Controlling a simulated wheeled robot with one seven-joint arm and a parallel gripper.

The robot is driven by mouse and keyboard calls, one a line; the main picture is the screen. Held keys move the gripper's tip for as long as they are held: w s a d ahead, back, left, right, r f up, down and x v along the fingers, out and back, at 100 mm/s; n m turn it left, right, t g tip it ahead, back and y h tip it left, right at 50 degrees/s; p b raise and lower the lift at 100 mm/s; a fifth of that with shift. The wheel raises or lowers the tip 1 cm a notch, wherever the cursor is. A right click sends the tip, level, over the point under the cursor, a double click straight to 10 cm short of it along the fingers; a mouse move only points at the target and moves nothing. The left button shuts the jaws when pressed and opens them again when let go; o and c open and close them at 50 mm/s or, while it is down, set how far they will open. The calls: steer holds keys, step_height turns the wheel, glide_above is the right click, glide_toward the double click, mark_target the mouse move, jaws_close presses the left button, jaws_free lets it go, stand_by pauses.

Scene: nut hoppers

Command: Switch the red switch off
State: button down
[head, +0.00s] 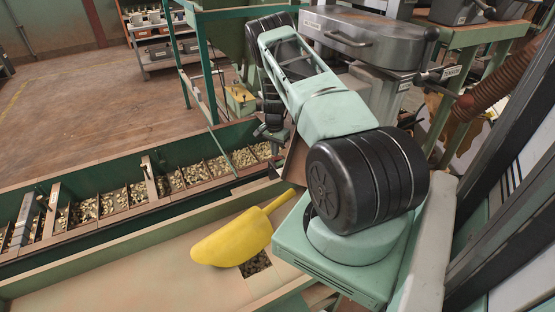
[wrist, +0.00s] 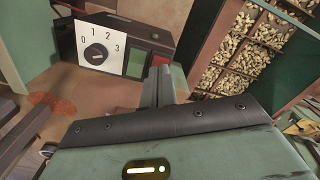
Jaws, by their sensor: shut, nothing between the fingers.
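In the wrist view a dark control box (wrist: 130,32) carries a white dial plate with a black knob (wrist: 96,54) and the marks 0, 1, 2, 3. A green square (wrist: 137,62) sits right of the plate. Contact cannot be told.
Hoppers of nuts (wrist: 235,65) stand right of the fingers in the wrist view. In the head view a long green trough (head: 105,235) holds nut compartments, and a yellow scoop (head: 232,240) lies on the near surface. A steel machine (head: 365,40) stands behind my arm.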

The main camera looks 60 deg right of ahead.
mark_target(275, 158)
steer(key=shift+f+b, duration=0.85)
steer(key=shift+f, duration=0.15)
stand_by(0.7)
steer(key=shift+r, duration=0.1)
steer(key=shift+r+p, duration=1.9)
steer(key=shift+r, duration=1.6)
